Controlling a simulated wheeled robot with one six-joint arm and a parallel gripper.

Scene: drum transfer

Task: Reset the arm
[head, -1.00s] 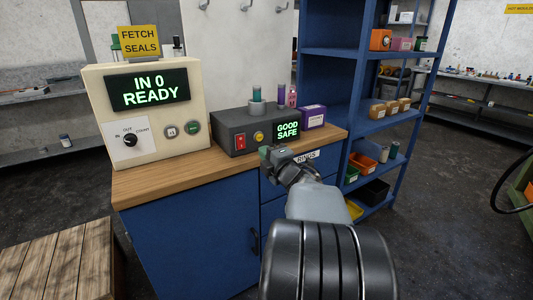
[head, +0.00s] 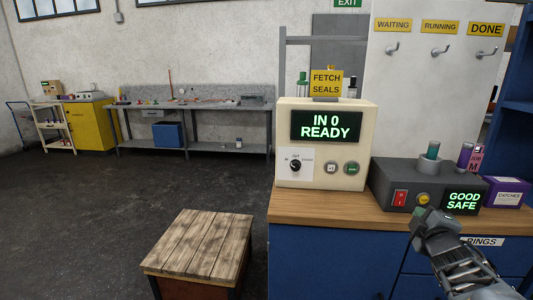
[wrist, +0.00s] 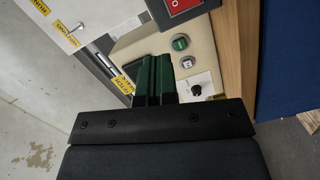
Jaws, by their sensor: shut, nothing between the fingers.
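My gripper (head: 424,216) is in front of the grey tester box at the right of the head view. In the wrist view its two green fingers (wrist: 156,80) lie close together, shut with nothing between them. The grey box (head: 382,190) has a red switch, a yellow button and a screen reading GOOD SAFE. The cream counter box (head: 285,150) beside it reads IN 0 READY. Both stand on the wooden worktop (head: 310,206) of a blue cabinet.
A low wooden-topped crate (head: 200,245) stands on the floor left of the cabinet. A purple box (head: 507,193) sits at the worktop's right. A grey workbench (head: 200,105) and a yellow cabinet (head: 90,130) stand at the back left. The floor between is open.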

